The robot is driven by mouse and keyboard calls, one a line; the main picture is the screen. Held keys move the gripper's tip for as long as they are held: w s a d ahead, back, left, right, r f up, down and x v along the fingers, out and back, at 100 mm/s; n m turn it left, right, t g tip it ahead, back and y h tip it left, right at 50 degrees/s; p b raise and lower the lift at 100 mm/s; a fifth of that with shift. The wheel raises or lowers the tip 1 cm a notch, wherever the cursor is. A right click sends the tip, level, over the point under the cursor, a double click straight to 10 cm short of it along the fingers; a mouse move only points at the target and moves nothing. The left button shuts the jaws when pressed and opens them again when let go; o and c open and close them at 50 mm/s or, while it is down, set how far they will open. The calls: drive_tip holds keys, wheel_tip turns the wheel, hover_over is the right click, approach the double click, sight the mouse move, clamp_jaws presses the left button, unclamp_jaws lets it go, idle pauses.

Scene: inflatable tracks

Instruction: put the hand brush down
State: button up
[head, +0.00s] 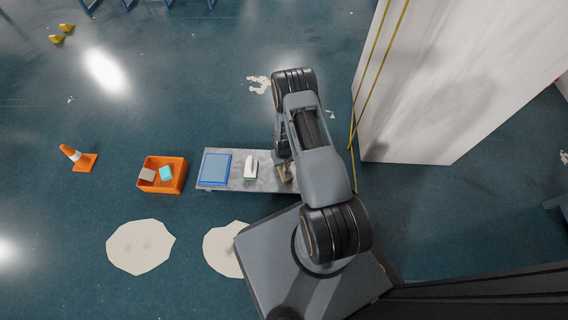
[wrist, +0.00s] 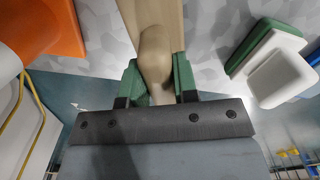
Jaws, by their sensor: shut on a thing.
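The hand brush (wrist: 153,48) shows in the wrist view as a pale wooden handle with a rounded end. It lies between the two green fingers of my gripper (wrist: 155,72), which is shut on it. Its far part runs out of the top of the wrist view, and I cannot see bristles. In the head view a small beige part of the brush (head: 286,174) shows beside my arm, over the right end of a grey speckled board (head: 228,184). My arm hides most of the gripper there. I cannot tell whether the brush touches the board.
A white-and-green block (head: 250,168) and a blue tray (head: 216,168) stand on the board. An orange crate (head: 163,186) with small items is left of it, then a traffic cone (head: 78,158). A large white panel (head: 440,80) rises on the right. An orange object (wrist: 38,28) is close in the wrist view.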

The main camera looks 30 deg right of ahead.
drive_tip(key=shift+f, duration=0.15)
drive_tip(key=o, duration=0.8)
drive_tip(key=shift+o, duration=0.2)
drive_tip(key=a+r+t+p, duration=0.1)
drive_tip(key=a+r+p, duration=0.15)
drive_tip(key=r, duration=1.45)
drive_tip(key=a+r+p, duration=0.2)
drive_tip(key=r+p, duration=0.1)
drive_tip(key=r, duration=1.4)
drive_tip(key=s+a+r+t, duration=0.1)
drive_tip(key=s+a+r, duration=0.1)
drive_tip(key=s+r, duration=0.6)
drive_tip(key=s+a+r+n, duration=0.1)
drive_tip(key=s+a+r, duration=0.2)
drive_tip(key=s+r, duration=0.4)
wheel_tip(320, 180, up, 2)
drive_tip(key=shift+s+t, duration=0.4)
